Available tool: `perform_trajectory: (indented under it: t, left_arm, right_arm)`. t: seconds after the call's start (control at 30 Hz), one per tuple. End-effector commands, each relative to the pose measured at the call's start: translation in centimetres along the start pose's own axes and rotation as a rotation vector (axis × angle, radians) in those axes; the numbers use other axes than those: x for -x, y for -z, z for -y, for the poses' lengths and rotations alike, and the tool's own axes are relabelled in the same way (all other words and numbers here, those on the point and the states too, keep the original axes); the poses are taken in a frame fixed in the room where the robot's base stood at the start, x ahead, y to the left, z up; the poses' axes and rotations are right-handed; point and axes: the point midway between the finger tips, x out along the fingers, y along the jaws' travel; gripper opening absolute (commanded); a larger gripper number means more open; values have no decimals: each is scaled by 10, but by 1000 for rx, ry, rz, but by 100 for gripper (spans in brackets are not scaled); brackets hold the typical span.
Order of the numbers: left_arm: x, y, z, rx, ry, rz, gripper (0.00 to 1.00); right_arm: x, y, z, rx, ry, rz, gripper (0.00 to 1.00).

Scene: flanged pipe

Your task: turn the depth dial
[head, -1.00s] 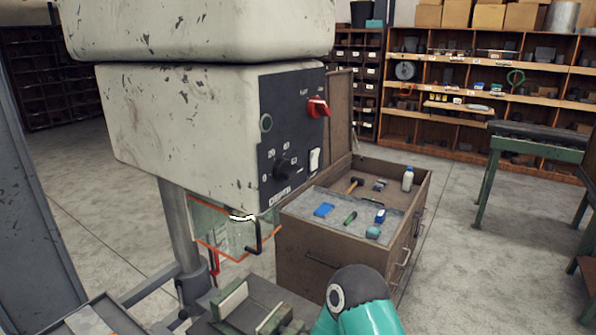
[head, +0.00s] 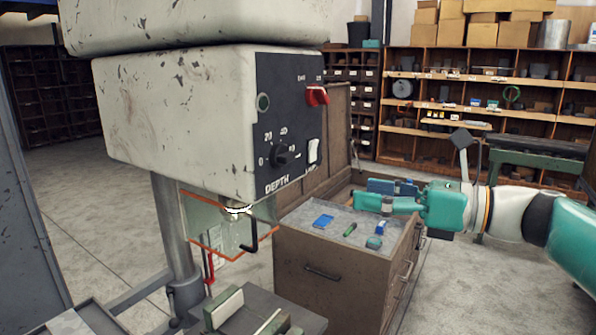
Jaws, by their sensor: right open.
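The black depth dial (head: 281,156) sits on the dark front panel (head: 290,115) of the worn cream machine head (head: 180,120). A numbered scale runs around it and the word DEPTH is printed below. My right gripper (head: 362,194) comes in from the right, its fingers pointing left towards the machine. It is open and empty, to the right of the dial and lower in the picture, apart from the panel. My left gripper is not in view.
A red switch (head: 317,96) and a white rocker switch (head: 313,151) share the panel. A clear guard (head: 215,225) hangs below the head, above a vise (head: 240,312).

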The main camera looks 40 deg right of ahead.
Motion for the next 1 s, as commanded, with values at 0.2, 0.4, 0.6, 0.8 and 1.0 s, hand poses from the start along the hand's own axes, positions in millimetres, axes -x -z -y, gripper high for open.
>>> perform_trajectory:
  t: [0.2, 0.4, 0.6, 0.8, 1.0]
  left_arm:
    - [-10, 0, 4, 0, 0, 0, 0]
    - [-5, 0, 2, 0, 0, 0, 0]
    - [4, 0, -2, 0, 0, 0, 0]
    - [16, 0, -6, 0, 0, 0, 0]
    - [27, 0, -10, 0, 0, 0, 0]
  right_arm:
    - [34, -36, -24, 102, 87, 48, 69]
    - [26, -40, -24, 110, 93, 50, 69]
    - [0, -43, -23, 108, 89, 49, 69]
    - [-36, -44, -20, 107, 88, 47, 69]
    - [-79, -46, -16, 108, 89, 46, 69]
